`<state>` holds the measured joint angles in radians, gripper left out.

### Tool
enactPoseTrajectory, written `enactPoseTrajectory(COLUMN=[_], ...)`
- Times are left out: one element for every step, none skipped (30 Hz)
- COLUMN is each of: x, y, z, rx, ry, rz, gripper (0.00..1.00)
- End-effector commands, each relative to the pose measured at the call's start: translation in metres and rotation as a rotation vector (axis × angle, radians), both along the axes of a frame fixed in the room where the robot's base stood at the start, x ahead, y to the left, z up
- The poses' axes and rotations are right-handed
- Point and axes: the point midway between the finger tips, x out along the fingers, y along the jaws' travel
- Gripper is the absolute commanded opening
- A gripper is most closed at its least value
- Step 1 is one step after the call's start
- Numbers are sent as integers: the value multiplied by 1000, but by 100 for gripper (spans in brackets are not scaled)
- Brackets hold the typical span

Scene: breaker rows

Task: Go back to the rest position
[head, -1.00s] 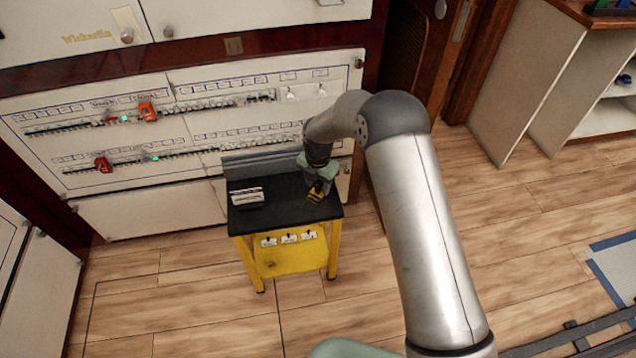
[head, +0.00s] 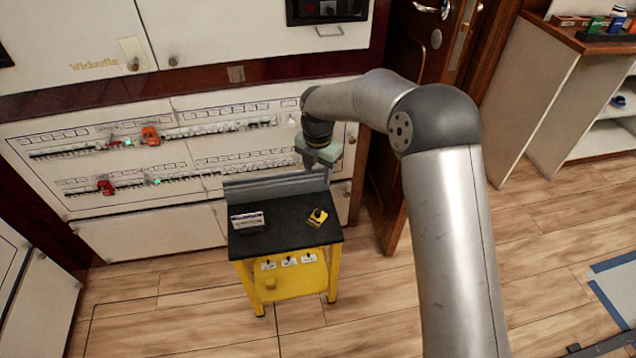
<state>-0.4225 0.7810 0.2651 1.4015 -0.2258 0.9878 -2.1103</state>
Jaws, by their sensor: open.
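My gripper (head: 322,162) hangs in the air in front of the breaker panel, above the back right part of the small table. It is open and nothing shows between its fingers, though they are small in this view. A yellow and black object (head: 317,217) lies on the black top of the table (head: 285,228), below my gripper and apart from it. My arm bends at a raised elbow and reaches left and away toward the panel.
The breaker panel (head: 90,170) has red locks on the upper row (head: 151,136) and lower row (head: 106,187). A white-labelled block (head: 247,220) stands on the table's left. An open shelf unit (head: 600,110) is at the right. The wooden floor (head: 540,230) between is clear.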

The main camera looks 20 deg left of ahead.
Motion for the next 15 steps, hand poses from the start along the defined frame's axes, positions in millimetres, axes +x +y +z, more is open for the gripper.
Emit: enactPoseTrajectory(x=[0,0,0,0,0,0,0,0,0,0,0,0,0,0,0], y=[0,0,0,0,0,0,0,0,0,0,0,0,0,0,0], z=[7,9,12,13,14,14,15,15,15,15,15,15,15,15,15], rx=[2,2,2,2,1,1,1,1,1,1,1,1,1,1,1], ry=[-2,-2,-2,-2,-1,0,0,0,0,0,0,0,0,0,0], rz=[0,0,0,0,0,0,0,0,0,0,0,0,0,0,0], gripper=[44,44,44,44,44,44,44,44,44,44,44,44,44,44,44])
